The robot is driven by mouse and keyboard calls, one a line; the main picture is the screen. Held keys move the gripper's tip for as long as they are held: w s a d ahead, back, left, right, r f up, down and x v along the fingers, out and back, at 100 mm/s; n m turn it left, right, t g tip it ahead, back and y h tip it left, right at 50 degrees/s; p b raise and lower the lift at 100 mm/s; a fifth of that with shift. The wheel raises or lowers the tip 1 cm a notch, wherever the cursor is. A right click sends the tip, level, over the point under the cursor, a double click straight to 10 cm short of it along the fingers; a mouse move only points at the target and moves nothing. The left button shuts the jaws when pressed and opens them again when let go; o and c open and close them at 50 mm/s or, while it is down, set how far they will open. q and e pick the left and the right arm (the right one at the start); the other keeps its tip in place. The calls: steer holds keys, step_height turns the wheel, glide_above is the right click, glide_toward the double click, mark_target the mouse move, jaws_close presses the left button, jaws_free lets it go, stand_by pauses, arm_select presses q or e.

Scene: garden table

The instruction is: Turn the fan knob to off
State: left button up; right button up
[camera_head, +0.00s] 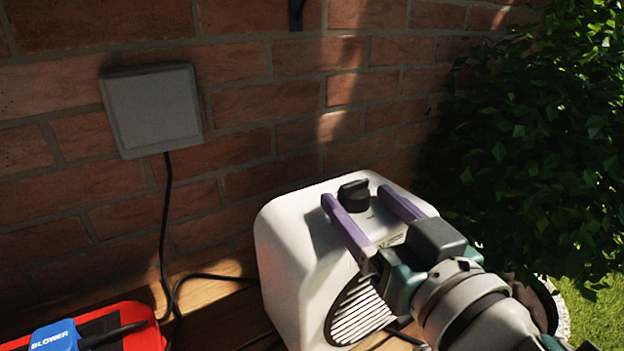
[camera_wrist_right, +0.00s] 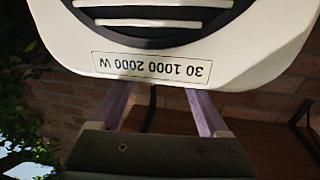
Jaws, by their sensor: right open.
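The white fan heater (camera_head: 290,255) stands on the wooden table against the brick wall. Its black knob (camera_head: 354,195) is on top. My right gripper (camera_head: 356,197) is open, with its purple fingers reaching over the heater's top to either side of the knob. I cannot tell whether either finger touches it. In the right wrist view the heater's white face (camera_wrist_right: 275,50) shows with an upside-down label (camera_wrist_right: 150,66) reading 30, 1000, 2000 W. The knob is hidden there. My left gripper is not in view.
A red device (camera_head: 140,325) with a blue part (camera_head: 55,337) marked BLOWER lies at lower left. A grey box (camera_head: 152,110) on the wall has a black cable (camera_head: 166,230) running down to the table (camera_head: 215,285). A leafy bush (camera_head: 545,150) fills the right.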

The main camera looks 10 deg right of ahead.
steer(key=shift+w, duration=0.25)
jaws_close()
stand_by(0.5)
